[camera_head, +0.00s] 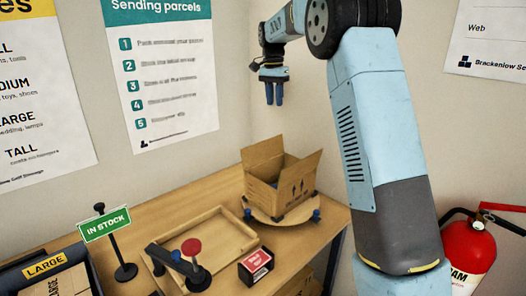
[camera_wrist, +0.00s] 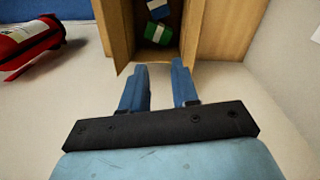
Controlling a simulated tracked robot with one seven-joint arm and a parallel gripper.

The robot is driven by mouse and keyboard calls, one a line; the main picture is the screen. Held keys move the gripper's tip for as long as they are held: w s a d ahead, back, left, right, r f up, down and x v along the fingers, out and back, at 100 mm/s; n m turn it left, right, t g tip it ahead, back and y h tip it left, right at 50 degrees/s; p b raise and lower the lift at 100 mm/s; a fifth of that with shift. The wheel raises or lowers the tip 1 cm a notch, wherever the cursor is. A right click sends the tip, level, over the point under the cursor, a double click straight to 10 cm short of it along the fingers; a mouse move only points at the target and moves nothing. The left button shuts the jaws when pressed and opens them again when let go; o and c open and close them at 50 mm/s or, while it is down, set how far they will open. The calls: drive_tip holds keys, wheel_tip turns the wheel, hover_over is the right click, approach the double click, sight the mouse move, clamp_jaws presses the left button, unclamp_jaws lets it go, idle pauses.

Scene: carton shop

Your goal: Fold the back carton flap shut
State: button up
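The brown carton (camera_head: 283,198) stands open on a round wooden turntable (camera_head: 258,209) at the right end of the bench. Its flaps stand up or lean outward; the back flap (camera_head: 262,151) stands up at the rear, and a side flap (camera_head: 308,165) leans out to the right. My gripper (camera_head: 274,103) hangs above the carton, fingers pointing down, apart from it. In the wrist view my gripper (camera_wrist: 159,66) has its fingers apart with nothing between them. The open carton (camera_wrist: 118,30) shows beyond the fingertips, with green and blue packets (camera_wrist: 158,33) inside.
A wooden tray (camera_head: 200,240) lies left of the turntable. Walls rise close behind. A fire extinguisher (camera_head: 468,247) hangs at right.

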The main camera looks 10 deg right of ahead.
drive_tip(key=m+g, duration=0.1)
drive_tip(key=m, duration=0.1)
hover_over(264, 161)
drive_tip(key=w+a, duration=0.1)
drive_tip(key=w, duration=0.2)
wheel_tip(264, 161, down, 9)
drive_tip(key=f, duration=0.1)
drive_tip(key=shift+h, duration=0.3)
drive_tip(key=f, duration=0.4)
drive_tip(key=s+f, duration=0.1)
drive_tip(key=f, duration=0.8)
drive_tip(key=shift+s+d+f, duration=0.3)
drive_tip(key=shift+s+d, duration=0.1)
drive_tip(key=shift+c, duration=0.3)
clamp_jaws()
